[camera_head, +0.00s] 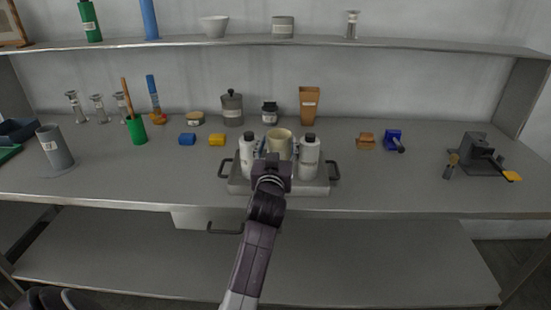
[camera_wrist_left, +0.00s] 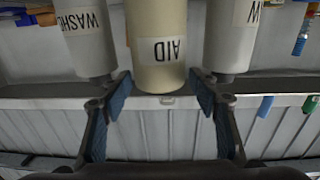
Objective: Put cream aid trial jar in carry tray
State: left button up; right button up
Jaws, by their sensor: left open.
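The cream aid trial jar (camera_head: 279,138) shows in the head view between two white bottles at the carry tray (camera_head: 314,188). My left gripper hides its lower part, so I cannot tell whether it rests in the tray. In the left wrist view the cream jar (camera_wrist_left: 157,40), labelled AID upside down, lies between and just beyond the fingers. My left gripper (camera_head: 272,160) is at the tray's front middle. Its fingers (camera_wrist_left: 158,105) are open, one on each side of the jar, with no clear grip on it.
A white bottle (camera_head: 247,158) and another white bottle (camera_head: 309,158) flank the jar closely. Blue (camera_head: 187,139) and yellow (camera_head: 217,139) blocks sit behind left. A brown block (camera_head: 365,141) and blue tool (camera_head: 394,141) are at right.

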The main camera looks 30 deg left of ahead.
pick_arm(q)
jog(key=v, duration=0.8)
jog(key=shift+s+d+b, duration=0.2)
jog(key=shift+s+b, duration=0.1)
jog(key=shift+b, duration=0.1)
jog(key=shift+f, duration=0.1)
